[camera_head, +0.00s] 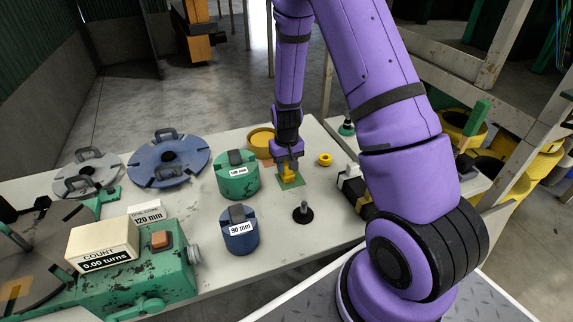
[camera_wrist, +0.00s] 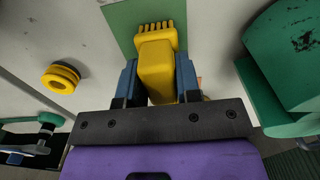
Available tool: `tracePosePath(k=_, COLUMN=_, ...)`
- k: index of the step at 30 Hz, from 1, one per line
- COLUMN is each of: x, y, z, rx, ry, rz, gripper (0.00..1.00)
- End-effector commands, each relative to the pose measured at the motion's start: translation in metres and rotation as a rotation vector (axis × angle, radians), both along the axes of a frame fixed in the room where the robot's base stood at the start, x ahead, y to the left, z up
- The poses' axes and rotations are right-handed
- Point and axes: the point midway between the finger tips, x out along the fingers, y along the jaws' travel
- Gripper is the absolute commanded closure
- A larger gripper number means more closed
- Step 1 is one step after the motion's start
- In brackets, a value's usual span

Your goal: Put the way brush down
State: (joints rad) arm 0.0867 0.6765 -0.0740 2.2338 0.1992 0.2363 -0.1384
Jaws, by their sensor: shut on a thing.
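The way brush (camera_wrist: 157,68) is yellow with a row of stubby bristles at its far end. My gripper (camera_wrist: 157,82) is shut on its block, one blue finger on each side. In the head view my gripper (camera_head: 287,166) points down with the brush (camera_head: 288,178) beneath it. The brush is over a flat green square (camera_head: 293,184) on the pale bench; the square also shows in the wrist view (camera_wrist: 121,22). I cannot tell whether the brush touches it. My fingers hide part of the brush.
Near the brush stand a green drum (camera_head: 237,177), a blue 90 mm drum (camera_head: 239,232), a black peg on a round base (camera_head: 303,213), a yellow ring (camera_head: 324,160) and a yellow round dish (camera_head: 262,142). Bare bench (camera_head: 270,265) lies in front.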

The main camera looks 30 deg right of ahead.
Motion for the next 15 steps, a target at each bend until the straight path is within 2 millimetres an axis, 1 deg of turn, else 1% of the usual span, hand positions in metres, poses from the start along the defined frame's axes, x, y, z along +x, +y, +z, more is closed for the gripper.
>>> tracePosePath(k=2, x=-0.0002, y=-0.0001, z=-0.0023, rx=0.0, ry=0.001, rz=0.0, gripper=0.94)
tracePosePath(k=3, x=-0.0002, y=-0.0001, z=-0.0026, rx=0.0, ry=0.001, rz=0.0, gripper=0.64)
tracePosePath(k=6, x=-0.0001, y=-0.0001, z=-0.0022, rx=0.0, ry=0.001, rz=0.0, gripper=0.43)
tracePosePath(k=15, x=0.0, y=0.0, z=-0.0008, rx=0.0, ry=0.0, rz=0.0, gripper=0.43)
